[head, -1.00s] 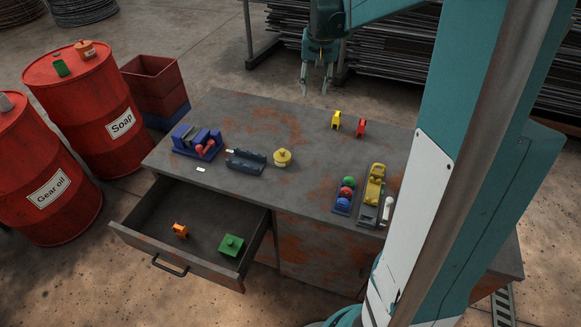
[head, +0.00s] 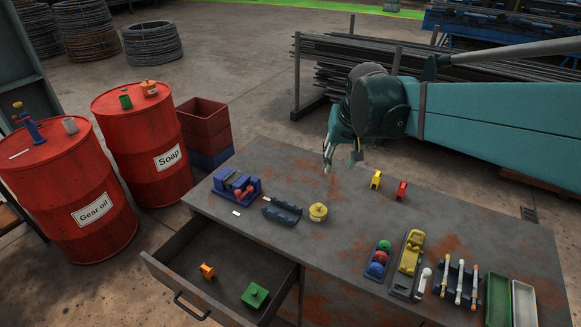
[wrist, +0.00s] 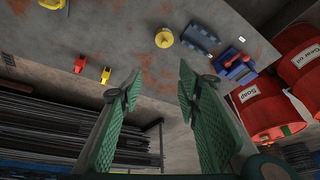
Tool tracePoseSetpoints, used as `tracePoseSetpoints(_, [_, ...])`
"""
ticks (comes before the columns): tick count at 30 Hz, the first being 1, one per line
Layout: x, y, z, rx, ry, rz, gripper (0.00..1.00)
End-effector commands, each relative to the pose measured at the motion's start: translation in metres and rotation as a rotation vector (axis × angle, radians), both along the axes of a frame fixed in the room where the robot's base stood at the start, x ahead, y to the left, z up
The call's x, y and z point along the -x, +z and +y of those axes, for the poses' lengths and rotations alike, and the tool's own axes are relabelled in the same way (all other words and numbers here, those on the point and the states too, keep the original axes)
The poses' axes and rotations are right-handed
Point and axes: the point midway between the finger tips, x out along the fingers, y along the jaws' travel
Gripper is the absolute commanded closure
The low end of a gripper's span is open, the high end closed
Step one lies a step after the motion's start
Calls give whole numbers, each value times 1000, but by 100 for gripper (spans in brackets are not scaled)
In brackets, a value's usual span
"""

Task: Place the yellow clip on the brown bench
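A small yellow clip-like piece (head: 376,179) stands near the far edge of the rust-stained grey worktable (head: 330,235), beside a similar red piece (head: 401,190). The yellow piece also shows in the wrist view (wrist: 106,75), left of my fingers. My gripper (head: 341,163) is above the table's far edge, left of the yellow piece and apart from it. In the wrist view my gripper (wrist: 160,76) is open, with nothing between its fingers. A brown surface (head: 12,212) is cut off at the left edge of the head view; I cannot tell whether it is the brown bench.
The table also carries a blue holder (head: 236,186), a yellow round pot (head: 318,212), a yellow-topped grey block (head: 409,252) and several racks and trays at right. The drawer (head: 222,277) stands open. Red drums (head: 140,145) stand left, metal racks behind.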

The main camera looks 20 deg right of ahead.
Motion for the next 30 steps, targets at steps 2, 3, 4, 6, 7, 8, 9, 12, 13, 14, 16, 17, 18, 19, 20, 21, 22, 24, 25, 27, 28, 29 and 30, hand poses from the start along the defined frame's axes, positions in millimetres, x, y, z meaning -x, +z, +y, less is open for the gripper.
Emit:
tracePoseSetpoints(2, [15, 1, 10, 5, 20, -14, 66])
tracePoseSetpoints(3, [21, 2, 15, 8, 29, -22, 66])
tracePoseSetpoints(4, [26, 2, 18, 10, 35, -28, 66])
tracePoseSetpoints(6, [37, 1, 26, 14, 52, -40, 66])
tracePoseSetpoints(7, [42, 1, 29, 17, 59, -46, 66])
tracePoseSetpoints(8, [47, 1, 32, 18, 67, -52, 66])
tracePoseSetpoints(9, [53, 1, 36, 21, 77, -59, 66])
tracePoseSetpoints(12, [69, -1, 46, 28, 99, -78, 66])
tracePoseSetpoints(13, [74, -1, 49, 30, 107, -84, 66])
tracePoseSetpoints(14, [79, -2, 52, 32, 113, -90, 66])
tracePoseSetpoints(16, [90, -5, 58, 36, 129, -102, 66])
tracePoseSetpoints(17, [94, -6, 61, 37, 137, -108, 66])
tracePoseSetpoints(18, [100, -7, 65, 41, 147, -116, 66])
tracePoseSetpoints(19, [105, -8, 67, 42, 154, -122, 66])
tracePoseSetpoints(20, [110, -10, 70, 44, 160, -127, 66])
tracePoseSetpoints(21, [116, -11, 73, 47, 169, -133, 66])
tracePoseSetpoints(22, [120, -13, 76, 48, 176, -140, 66])
tracePoseSetpoints(24, [131, -17, 81, 53, 192, -154, 66])
tracePoseSetpoints(25, [135, -18, 83, 54, 200, -159, 66])
tracePoseSetpoints(27, [145, -23, 89, 58, 215, -173, 66])
tracePoseSetpoints(28, [149, -25, 90, 61, 222, -179, 66])
tracePoseSetpoints(29, [154, -27, 92, 63, 228, -184, 66])
tracePoseSetpoints(30, [158, -29, 95, 64, 237, -190, 66])
